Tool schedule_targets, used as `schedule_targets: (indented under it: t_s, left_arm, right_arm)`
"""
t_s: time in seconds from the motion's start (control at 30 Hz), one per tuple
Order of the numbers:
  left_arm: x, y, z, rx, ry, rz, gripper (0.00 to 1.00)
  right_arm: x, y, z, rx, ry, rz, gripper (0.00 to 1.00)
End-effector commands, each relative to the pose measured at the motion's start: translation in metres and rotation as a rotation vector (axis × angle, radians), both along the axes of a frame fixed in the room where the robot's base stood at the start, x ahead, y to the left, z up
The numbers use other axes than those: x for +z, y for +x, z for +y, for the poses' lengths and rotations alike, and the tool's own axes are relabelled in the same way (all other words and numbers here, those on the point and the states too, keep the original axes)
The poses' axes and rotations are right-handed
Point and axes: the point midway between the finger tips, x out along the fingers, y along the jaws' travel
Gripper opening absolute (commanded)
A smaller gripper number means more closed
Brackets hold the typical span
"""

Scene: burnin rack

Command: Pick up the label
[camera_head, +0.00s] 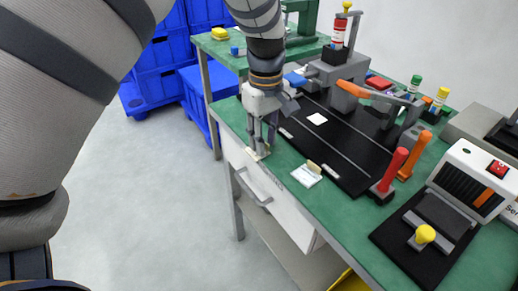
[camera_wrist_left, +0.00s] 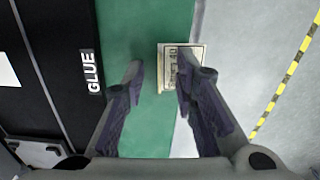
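A small beige label (camera_wrist_left: 168,73) with dark print lies at the edge of the green table, as the left wrist view shows. It also shows in the head view as a pale patch (camera_head: 258,155) under the fingertips. My left gripper (camera_head: 261,146) points down over the table's front edge. My right gripper is in neither view.
The black fixture board (camera_head: 345,153) carries a white square (camera_head: 317,119); its GLUE marking (camera_wrist_left: 93,72) faces the gripper. Red (camera_head: 392,170) and orange (camera_head: 413,155) handles stand beyond. Floor is open left of the table.

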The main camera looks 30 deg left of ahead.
Motion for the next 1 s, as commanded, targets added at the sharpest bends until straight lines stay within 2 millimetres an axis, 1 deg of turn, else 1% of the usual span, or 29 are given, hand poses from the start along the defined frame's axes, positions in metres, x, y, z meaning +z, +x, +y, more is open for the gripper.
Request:
schedule_targets:
  t_s: [0.07, 0.23, 0.3, 0.4, 0.8, 0.87, 0.93, 1.0]
  left_arm:
    - [-0.003, 0.000, 0.000, 0.000, -0.001, -0.002, 0.26]
    - [-0.002, 0.000, 0.000, 0.000, 0.000, -0.003, 0.26]
    - [-0.002, 0.000, 0.000, 0.000, 0.000, -0.003, 0.13]
    - [-0.002, 0.000, 0.000, 0.000, 0.000, -0.003, 0.00]
    - [0.000, 0.000, 0.000, -0.001, 0.000, -0.004, 0.00]
    - [0.006, 0.001, 0.000, -0.001, 0.000, -0.005, 0.00]
    - [0.015, 0.001, 0.000, -0.001, 0.001, -0.007, 0.00]
    - [0.032, 0.001, 0.000, -0.002, 0.001, -0.010, 0.00]
  right_arm:
    - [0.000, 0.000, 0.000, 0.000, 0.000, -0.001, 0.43]
    - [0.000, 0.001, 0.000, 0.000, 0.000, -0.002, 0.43]
    - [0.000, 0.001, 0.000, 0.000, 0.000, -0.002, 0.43]
    - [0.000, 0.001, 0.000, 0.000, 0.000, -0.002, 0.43]
    - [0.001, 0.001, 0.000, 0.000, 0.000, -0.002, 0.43]
    - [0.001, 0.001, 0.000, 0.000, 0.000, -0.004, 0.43]
    - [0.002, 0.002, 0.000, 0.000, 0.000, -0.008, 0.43]
    - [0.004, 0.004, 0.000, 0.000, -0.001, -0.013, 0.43]
